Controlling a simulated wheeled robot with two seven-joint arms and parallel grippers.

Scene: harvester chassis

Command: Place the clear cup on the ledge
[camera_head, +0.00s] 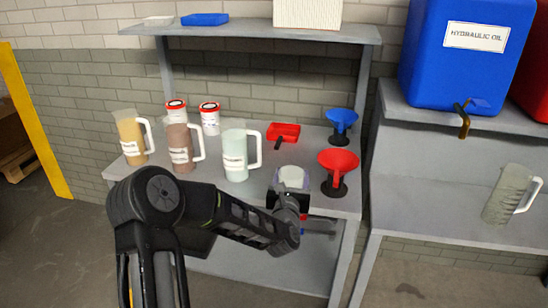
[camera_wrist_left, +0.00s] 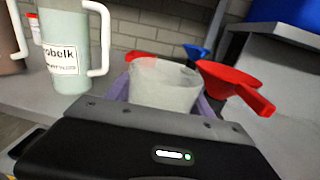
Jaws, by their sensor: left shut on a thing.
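The clear cup (camera_head: 291,176) is a small translucent cup. It also shows upright in the left wrist view (camera_wrist_left: 164,86). My left gripper (camera_head: 289,190) is shut on it, with a finger on each side of the cup in the left wrist view (camera_wrist_left: 163,98). A raised grey ledge (camera_head: 250,32) runs along the back of the bench. Another grey ledge (camera_head: 435,119) at the right carries the blue oil container. My right gripper is not in view.
Several handled jugs, one pale green (camera_head: 235,155), stand left of the gripper. A white box (camera_head: 307,13) sits on the back ledge. A clear jug (camera_head: 505,197) stands right.

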